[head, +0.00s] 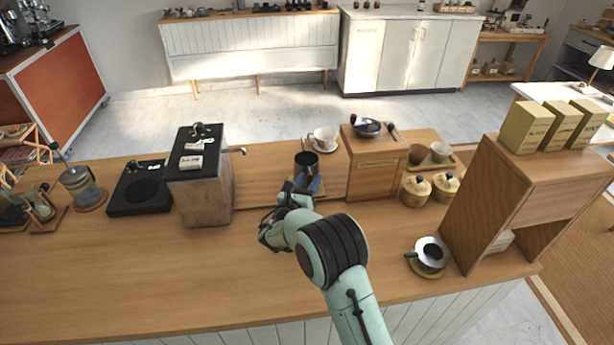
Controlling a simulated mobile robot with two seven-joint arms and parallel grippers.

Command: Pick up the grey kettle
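A pale grey vessel with a dark round top (431,251) stands on a round yellowish coaster at the right front of the counter. It has a dark handle on its left and looks most like the grey kettle. My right gripper (287,203) is well to its left, over the middle of the counter and apart from it. A dark metal pitcher (306,161) stands just beyond my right gripper, partly hidden by it. I cannot tell whether they touch. The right fingertips are too small and overlapped to show their opening. My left gripper is not in view.
A boxy grinder (203,190) and a black scale (139,190) stand left of my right gripper. A white cup (323,139), a wooden box (375,165) and yellow jars (415,191) stand behind. A wooden shelf (535,200) rises right of the kettle. The front left counter is clear.

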